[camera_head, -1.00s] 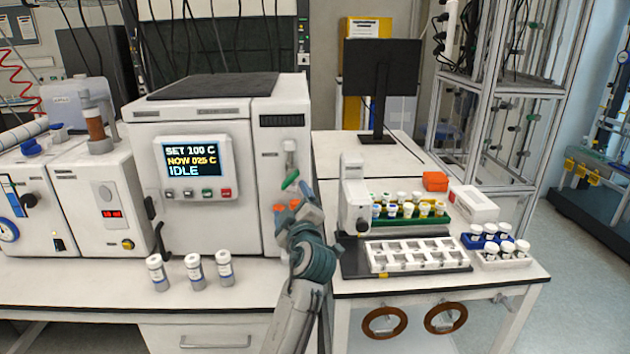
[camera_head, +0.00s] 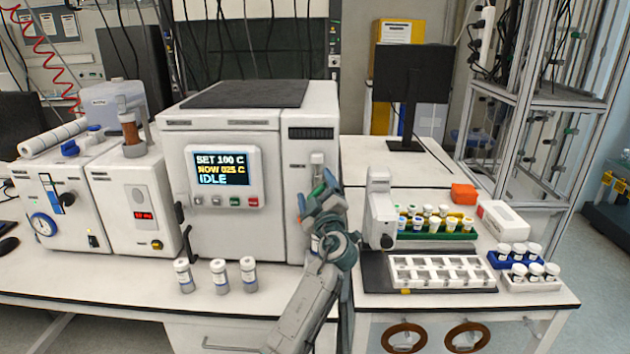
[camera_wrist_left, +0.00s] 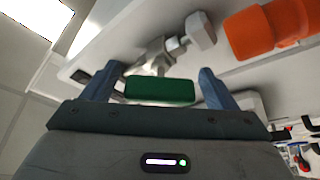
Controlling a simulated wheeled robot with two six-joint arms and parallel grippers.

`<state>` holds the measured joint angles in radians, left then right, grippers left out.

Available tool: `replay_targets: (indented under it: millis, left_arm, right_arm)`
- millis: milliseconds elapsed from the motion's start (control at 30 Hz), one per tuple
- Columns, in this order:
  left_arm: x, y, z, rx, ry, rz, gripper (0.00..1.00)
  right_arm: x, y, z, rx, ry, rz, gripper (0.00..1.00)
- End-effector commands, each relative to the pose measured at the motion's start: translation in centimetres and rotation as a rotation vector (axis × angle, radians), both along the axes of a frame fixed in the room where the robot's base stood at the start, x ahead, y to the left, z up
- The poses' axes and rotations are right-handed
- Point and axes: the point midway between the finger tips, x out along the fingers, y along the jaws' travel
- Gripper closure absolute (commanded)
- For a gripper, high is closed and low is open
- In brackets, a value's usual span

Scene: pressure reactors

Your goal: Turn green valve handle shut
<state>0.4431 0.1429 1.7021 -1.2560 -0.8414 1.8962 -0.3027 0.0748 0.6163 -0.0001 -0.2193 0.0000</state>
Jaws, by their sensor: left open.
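The green valve handle (camera_wrist_left: 160,89) lies crosswise between the two blue fingers of my left gripper (camera_wrist_left: 155,88) in the left wrist view. The fingers are open, one at each end of the handle, and I cannot tell whether either touches it. Behind the handle is a grey-white valve body with a stem (camera_wrist_left: 158,55). In the head view my left gripper (camera_head: 318,192) is at the right front of the white reactor (camera_head: 230,130), and only a sliver of green shows between its fingers. My right gripper is out of view.
An orange handle (camera_wrist_left: 272,28) is close by at upper right in the wrist view. Several capped vials (camera_head: 219,277) stand on the bench at left of my arm. A white instrument (camera_head: 380,210) and a white rack (camera_head: 443,271) are at right.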

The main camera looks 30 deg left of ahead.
Motion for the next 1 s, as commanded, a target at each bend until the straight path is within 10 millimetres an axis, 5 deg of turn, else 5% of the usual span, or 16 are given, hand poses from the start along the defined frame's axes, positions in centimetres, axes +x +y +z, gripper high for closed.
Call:
replay_targets:
  millis: [400,633,1000]
  left_arm:
    - [0.6,0.7,0.2,0.0,0.0,0.0,0.22]
    - [0.5,0.7,0.2,-0.001,0.0,0.001,0.65]
    - [0.5,0.6,-0.3,0.052,0.032,0.0,0.65]
  right_arm:
    - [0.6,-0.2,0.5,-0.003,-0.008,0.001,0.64]
    - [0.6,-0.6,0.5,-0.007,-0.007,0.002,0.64]
    - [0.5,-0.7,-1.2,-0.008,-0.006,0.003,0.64]
